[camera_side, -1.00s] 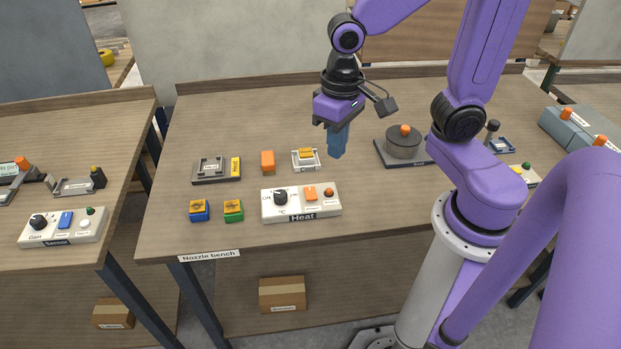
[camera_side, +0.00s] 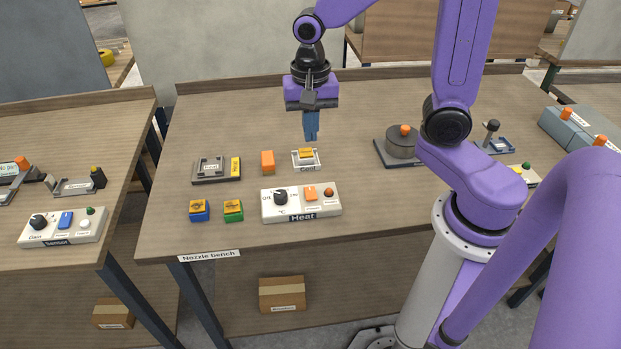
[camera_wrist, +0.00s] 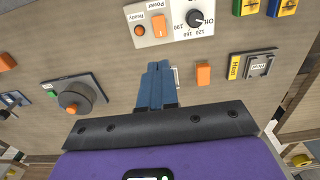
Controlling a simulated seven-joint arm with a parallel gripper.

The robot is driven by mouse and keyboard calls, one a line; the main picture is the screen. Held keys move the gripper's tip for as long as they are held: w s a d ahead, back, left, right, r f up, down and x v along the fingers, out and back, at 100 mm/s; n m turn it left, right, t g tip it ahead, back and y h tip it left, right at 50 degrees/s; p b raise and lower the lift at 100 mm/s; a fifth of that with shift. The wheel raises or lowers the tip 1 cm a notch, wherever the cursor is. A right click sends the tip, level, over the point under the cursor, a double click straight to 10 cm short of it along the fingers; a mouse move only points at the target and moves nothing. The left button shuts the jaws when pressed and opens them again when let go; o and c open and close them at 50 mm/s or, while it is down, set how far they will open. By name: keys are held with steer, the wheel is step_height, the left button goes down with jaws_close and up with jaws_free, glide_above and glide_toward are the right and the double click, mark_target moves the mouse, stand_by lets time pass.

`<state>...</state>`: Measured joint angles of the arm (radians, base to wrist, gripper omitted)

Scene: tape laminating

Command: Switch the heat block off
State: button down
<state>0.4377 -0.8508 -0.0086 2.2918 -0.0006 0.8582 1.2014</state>
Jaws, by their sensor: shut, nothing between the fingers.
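The Heat control box (camera_side: 268,210) is a white panel near the front edge of the bench. It carries a black knob (camera_side: 281,195), an orange power switch (camera_side: 310,193) and a round orange-red lamp (camera_side: 328,192). The wrist view also shows the knob (camera_wrist: 195,18), the power switch (camera_wrist: 159,26) and the Ready lamp (camera_wrist: 138,30). In the side view my gripper (camera_side: 311,138), with blue fingers, is shut and empty above and behind the Cool tray (camera_side: 304,167), which holds a yellow-orange block (camera_side: 306,153). Which way the switch is tipped is too small to tell.
An orange block (camera_side: 268,162) and a grey fixture (camera_side: 210,168) lie left of the Cool tray. A blue-based block (camera_side: 199,210) and a green-based block (camera_side: 233,210) stand left of the Heat box. A round grey device (camera_side: 403,143) stands right.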

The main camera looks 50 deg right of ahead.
mark_target(310, 189)
steer(key=shift+f, duration=0.1)
step_height(310, 189, down, 14)
steer(key=shift+r, duration=0.1)
stand_by(0.6)
